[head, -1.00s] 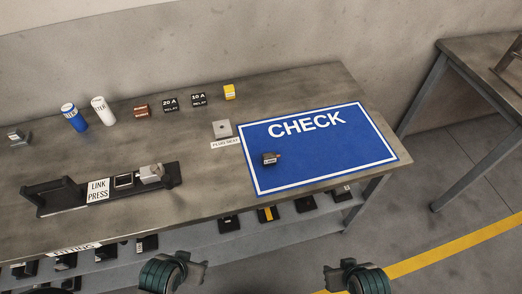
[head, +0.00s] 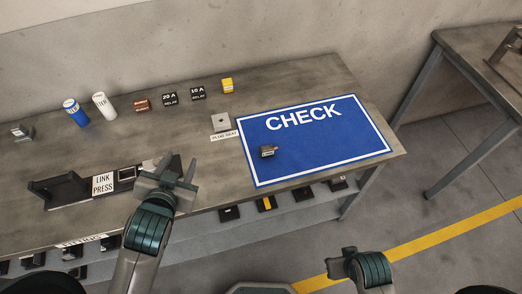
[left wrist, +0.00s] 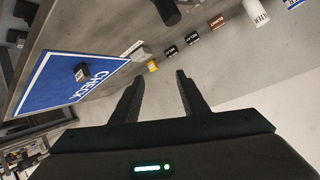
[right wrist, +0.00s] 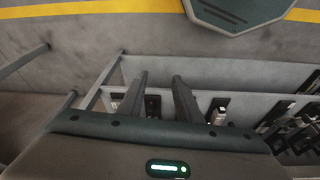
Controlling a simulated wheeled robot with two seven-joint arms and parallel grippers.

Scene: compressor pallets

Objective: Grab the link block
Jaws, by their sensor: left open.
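A small dark block with a pale label, which looks like the link block (head: 268,151), lies on the blue CHECK mat (head: 300,170), left of its middle. It also shows on the mat in the left wrist view (left wrist: 82,72). My left gripper (head: 178,168) is open and empty, over the front part of the bench at the right end of the link press (head: 66,190), which it partly hides. It is well left of the block. My right gripper (right wrist: 160,75) has its fingers apart and empty, low in front of the bench.
A pale plug seat (head: 221,122) stands left of the mat. Relays (head: 170,99), a yellow block (head: 227,86) and two cylinders (head: 104,106) stand along the back. Several parts lie on the lower shelf (head: 265,204). The bench between press and mat is bare.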

